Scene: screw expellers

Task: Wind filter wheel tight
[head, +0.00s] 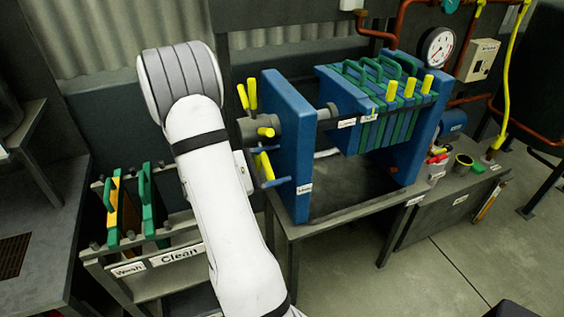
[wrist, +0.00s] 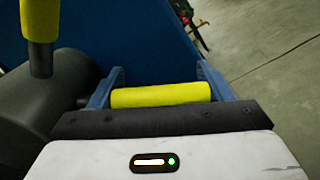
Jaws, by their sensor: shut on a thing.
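The filter wheel (head: 252,128) is a grey hub with yellow grips on the left side of the filter press, beside its blue end plate (head: 297,130). In the wrist view its dark hub (wrist: 50,112) is at the left, with an upright yellow grip (wrist: 40,20) above it. My gripper (wrist: 160,84) has its blue fingers on both ends of another yellow grip (wrist: 160,95) and is shut on it. In the head view my blue fingers (head: 276,182) show at the wheel's lower side, and my white arm hides part of the wheel.
Green filter plates (head: 385,110) with several yellow grips hang on the press's right half. A pressure gauge (head: 437,47) and copper pipes are behind it. A rack (head: 170,250) labelled Wash and Clean, holding orange and green plates, stands at lower left. Floor (head: 450,270) at right is clear.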

